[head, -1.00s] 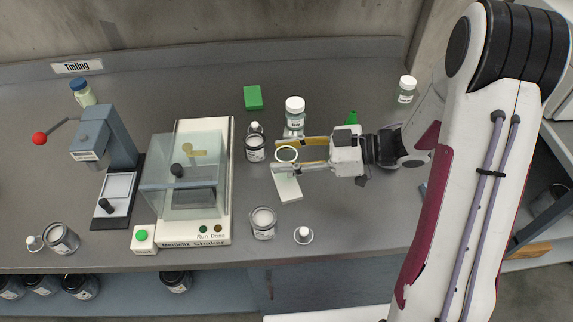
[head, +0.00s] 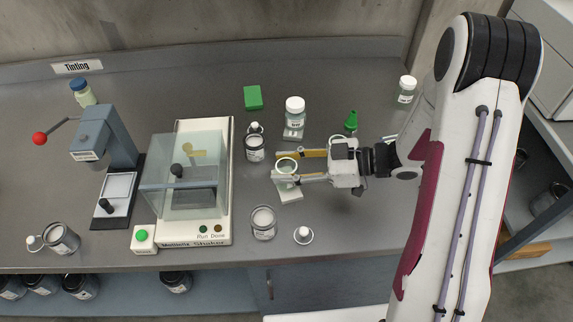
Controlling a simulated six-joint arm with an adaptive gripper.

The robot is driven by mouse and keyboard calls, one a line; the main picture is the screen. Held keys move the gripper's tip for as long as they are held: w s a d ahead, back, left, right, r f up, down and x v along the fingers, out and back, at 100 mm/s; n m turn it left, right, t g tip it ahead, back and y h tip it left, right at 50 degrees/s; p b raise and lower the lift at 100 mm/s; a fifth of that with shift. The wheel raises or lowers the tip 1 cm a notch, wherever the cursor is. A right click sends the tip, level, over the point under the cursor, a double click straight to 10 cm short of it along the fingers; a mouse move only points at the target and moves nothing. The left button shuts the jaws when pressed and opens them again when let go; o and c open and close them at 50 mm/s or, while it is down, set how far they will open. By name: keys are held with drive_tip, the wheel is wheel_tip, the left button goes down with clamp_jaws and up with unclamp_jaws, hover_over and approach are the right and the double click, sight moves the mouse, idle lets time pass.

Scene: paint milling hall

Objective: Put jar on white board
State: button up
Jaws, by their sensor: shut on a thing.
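My gripper (head: 288,167) is shut on an open clear jar (head: 286,166) with a pale rim. One finger lies on each side of it. The white board (head: 292,196) lies flat on the bench. The held jar is upright over the board's far part and hides it there. I cannot tell whether the jar's base touches the board or hangs just above it. Another jar (head: 295,119), with a white lid and a label, stands behind the gripper.
A grey can (head: 255,150) stands left of the gripper, an open can (head: 263,222) in front. A white-topped stopper (head: 303,236) is near the front edge. The shaker (head: 203,232) stands further left.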

drive_tip(key=o, duration=1)
drive_tip(key=shift+r, duration=0.1)
drive_tip(key=shift+v, duration=6)
